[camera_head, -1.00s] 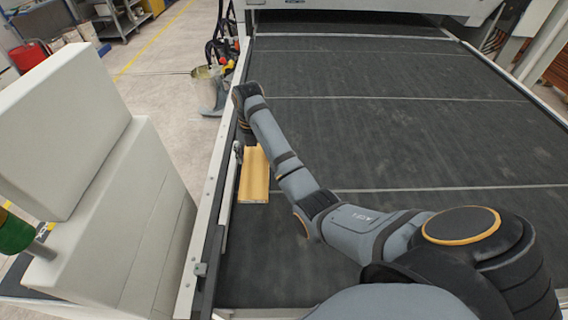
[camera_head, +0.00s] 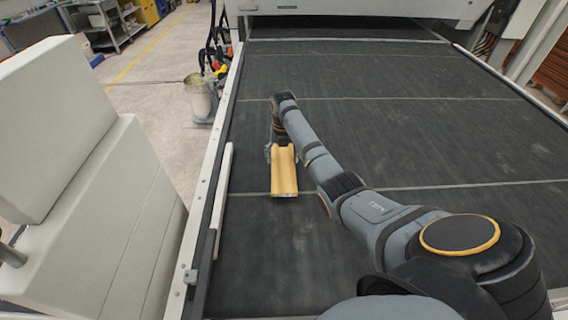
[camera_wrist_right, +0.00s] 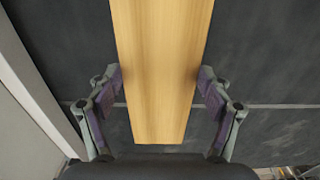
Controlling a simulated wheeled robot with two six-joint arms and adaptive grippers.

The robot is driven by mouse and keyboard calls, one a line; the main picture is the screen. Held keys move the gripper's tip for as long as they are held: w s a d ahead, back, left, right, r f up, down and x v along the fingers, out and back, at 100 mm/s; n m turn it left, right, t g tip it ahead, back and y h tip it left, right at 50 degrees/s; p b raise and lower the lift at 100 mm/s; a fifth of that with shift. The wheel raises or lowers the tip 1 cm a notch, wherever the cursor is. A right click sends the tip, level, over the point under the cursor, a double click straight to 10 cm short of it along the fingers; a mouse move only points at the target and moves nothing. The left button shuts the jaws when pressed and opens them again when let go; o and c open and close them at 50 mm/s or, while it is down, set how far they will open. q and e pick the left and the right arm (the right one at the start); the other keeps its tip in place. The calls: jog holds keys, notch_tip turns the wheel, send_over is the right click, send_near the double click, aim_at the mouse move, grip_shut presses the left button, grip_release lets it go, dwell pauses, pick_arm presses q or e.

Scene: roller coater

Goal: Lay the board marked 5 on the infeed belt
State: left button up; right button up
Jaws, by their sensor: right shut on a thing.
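A long yellowish wooden board (camera_head: 284,172) is over the left part of the dark infeed belt (camera_head: 400,135), roughly parallel to the belt's left rail. No number shows on its visible face. My right gripper (camera_head: 282,152) is shut on the board near its far part. In the right wrist view, the two fingers (camera_wrist_right: 160,92) press on both long sides of the board (camera_wrist_right: 160,60). I cannot tell whether its underside touches the belt. My left gripper is not in view.
A pale rail (camera_head: 203,200) bounds the belt on the left, with a short white strip (camera_head: 222,185) beside it. A white cabinet (camera_head: 90,220) stands left of that. A bucket (camera_head: 201,97) stands on the floor beyond. The belt to the right and far ahead is clear.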

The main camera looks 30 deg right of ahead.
aim_at(284, 159)
jog(key=shift+d+f, duration=0.2)
jog(key=shift+d, duration=0.05)
notch_tip(284, 159, down, 2)
jog(key=shift+f+p, duration=0.25)
jog(key=shift+p, duration=0.55)
jog(key=shift+f, duration=0.35)
jog(key=o, duration=1.4)
jog(key=shift+f, duration=0.1)
jog(key=shift+c, duration=0.2)
notch_tip(284, 159, up, 11)
jog(key=b, duration=0.3)
jog(key=shift+r, duration=0.6)
